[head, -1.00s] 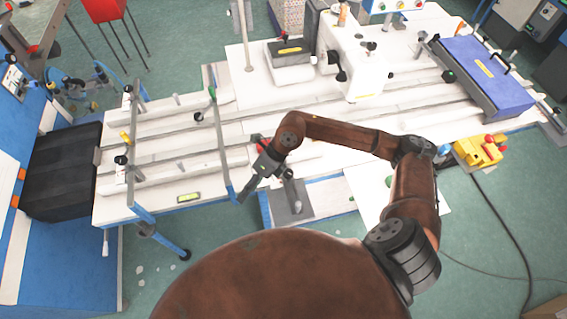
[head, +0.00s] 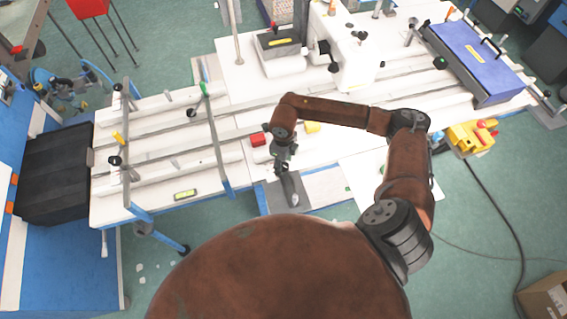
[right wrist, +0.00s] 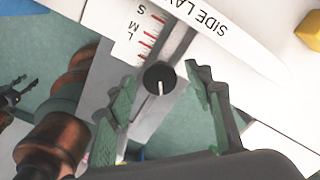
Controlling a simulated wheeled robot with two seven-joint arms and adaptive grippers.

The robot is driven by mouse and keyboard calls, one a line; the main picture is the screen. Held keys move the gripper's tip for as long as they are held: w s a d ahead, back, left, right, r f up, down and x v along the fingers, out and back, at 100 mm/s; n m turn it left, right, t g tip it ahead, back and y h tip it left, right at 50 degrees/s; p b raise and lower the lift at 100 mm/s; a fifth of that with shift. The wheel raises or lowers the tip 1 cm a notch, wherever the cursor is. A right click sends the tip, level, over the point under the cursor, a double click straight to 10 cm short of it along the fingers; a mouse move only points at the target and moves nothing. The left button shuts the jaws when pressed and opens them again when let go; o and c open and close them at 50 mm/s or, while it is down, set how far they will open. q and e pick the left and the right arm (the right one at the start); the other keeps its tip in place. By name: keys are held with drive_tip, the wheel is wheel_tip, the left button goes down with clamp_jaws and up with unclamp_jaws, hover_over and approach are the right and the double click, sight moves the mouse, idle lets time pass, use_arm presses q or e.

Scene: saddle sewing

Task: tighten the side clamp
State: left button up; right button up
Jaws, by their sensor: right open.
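In the right wrist view a round dark knob (right wrist: 159,78) with a white line sits on a grey strip, beside a scale marked S, M, L. I take it as the side clamp. My right gripper (right wrist: 161,75) is open, with one green-padded finger on each side of the knob; I cannot tell whether they touch it. In the head view my right gripper (head: 283,168) is over the grey plate (head: 270,199) at the table's front edge, and the knob cannot be made out. A dark claw (right wrist: 14,92), perhaps my left gripper, shows at the wrist view's left edge.
A white piece lettered "SIDE LAY" (right wrist: 205,30) lies beyond the knob. A red block (head: 258,140) and a yellow block (head: 312,127) are close to my right arm. A white sheet (head: 362,172) lies to the right.

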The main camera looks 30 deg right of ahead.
use_arm(q)
drive_tip(key=shift+w, duration=0.25)
use_arm(e)
drive_tip(key=shift+f, duration=0.1)
drive_tip(key=shift+c, duration=0.6)
drive_tip(key=c, duration=1)
drive_tip(key=shift+c, duration=0.2)
use_arm(q)
drive_tip(key=shift+f, duration=0.1)
use_arm(e)
drive_tip(key=m+b, duration=0.1)
drive_tip(key=m, duration=0.1)
drive_tip(key=shift+m, duration=0.4)
use_arm(q)
drive_tip(key=shift+s+f+b, duration=0.15)
drive_tip(key=shift+f+b, duration=0.3)
drive_tip(key=shift+f, duration=0.4)
use_arm(e)
drive_tip(key=shift+m, duration=1.8)
drive_tip(key=o, duration=1.2)
drive_tip(key=shift+c, duration=0.2)
